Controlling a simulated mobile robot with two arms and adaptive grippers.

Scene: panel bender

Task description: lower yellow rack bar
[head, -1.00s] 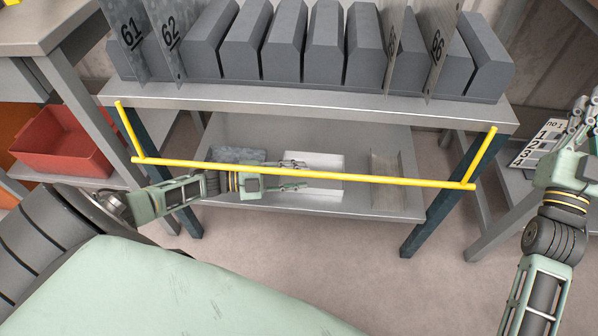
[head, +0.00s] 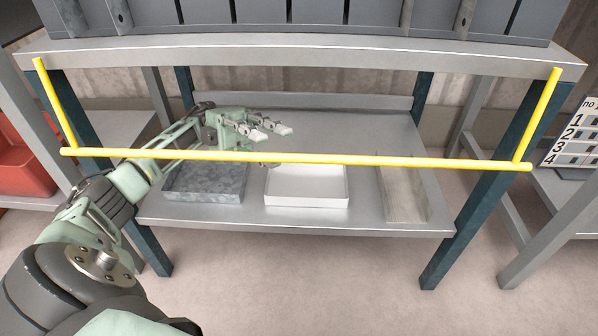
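The yellow rack bar (head: 380,162) runs across the front of the metal rack, hung from two yellow side arms (head: 539,112) at the rack's left and right ends. My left gripper (head: 273,146) has its fingers spread, some showing above the bar and one just below it. The bar passes in front of my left forearm and hides part of the gripper. The gripper looks empty; I cannot tell whether it touches the bar. My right gripper is out of view.
The lower shelf (head: 300,222) holds a grey tray (head: 205,186), a white tray (head: 306,188) and an upright-edged plate (head: 405,190). Dark grey blocks (head: 275,20) stand on the upper shelf (head: 300,58). A red bin (head: 22,160) is at left, a numbered board (head: 572,138) at right.

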